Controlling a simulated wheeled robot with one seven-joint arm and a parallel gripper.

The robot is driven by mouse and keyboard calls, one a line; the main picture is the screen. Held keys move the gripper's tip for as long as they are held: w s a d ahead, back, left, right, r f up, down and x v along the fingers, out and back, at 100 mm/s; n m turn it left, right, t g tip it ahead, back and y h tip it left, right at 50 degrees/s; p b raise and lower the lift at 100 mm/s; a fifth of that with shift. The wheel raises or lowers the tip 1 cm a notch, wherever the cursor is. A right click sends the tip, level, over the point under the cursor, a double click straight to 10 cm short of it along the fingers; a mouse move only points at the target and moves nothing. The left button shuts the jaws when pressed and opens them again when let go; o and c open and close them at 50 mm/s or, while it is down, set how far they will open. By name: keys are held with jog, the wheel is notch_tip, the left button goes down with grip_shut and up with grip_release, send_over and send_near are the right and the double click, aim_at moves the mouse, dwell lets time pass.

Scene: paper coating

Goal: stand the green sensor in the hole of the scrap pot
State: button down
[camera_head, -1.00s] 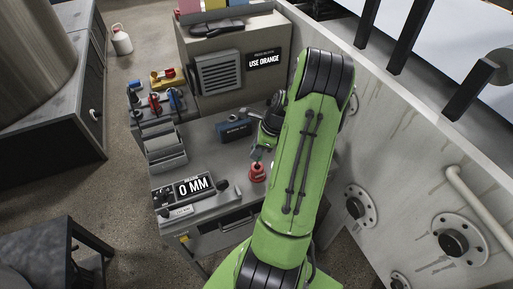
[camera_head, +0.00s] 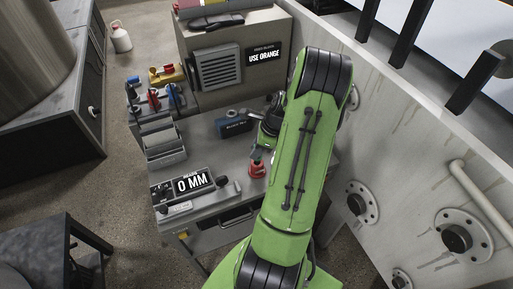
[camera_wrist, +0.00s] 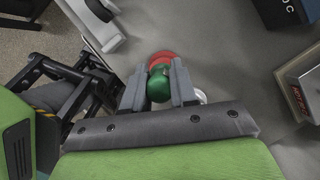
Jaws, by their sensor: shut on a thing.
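My gripper (camera_wrist: 158,88) is shut on the green sensor (camera_wrist: 158,84), a rounded green piece between the two grey fingers in the wrist view. The red scrap pot (camera_wrist: 160,58) shows just beyond the sensor, partly covered by it and the fingers. In the head view the red pot (camera_head: 257,171) stands on the grey bench, with the gripper end close above it, partly behind my green arm. The hole of the pot is hidden, so I cannot tell whether the sensor's lower end is in it or above it.
A rack with coloured tools (camera_head: 165,98) and grey trays (camera_head: 163,147) stand at the left. A large metal wall (camera_head: 385,150) rises at the right.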

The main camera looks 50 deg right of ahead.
jog(key=shift+f+b, duration=0.7)
jog(key=shift+f, duration=0.5)
jog(key=c, duration=0.8)
grip_release()
jog(key=p+v, duration=0.2)
jog(key=v, duration=1.3)
jog(key=shift+s+r+p, duration=0.15)
jog(key=shift+r+p, duration=0.15)
jog(key=shift+r, duration=0.05)
jog(key=shift+d, duration=0.1)
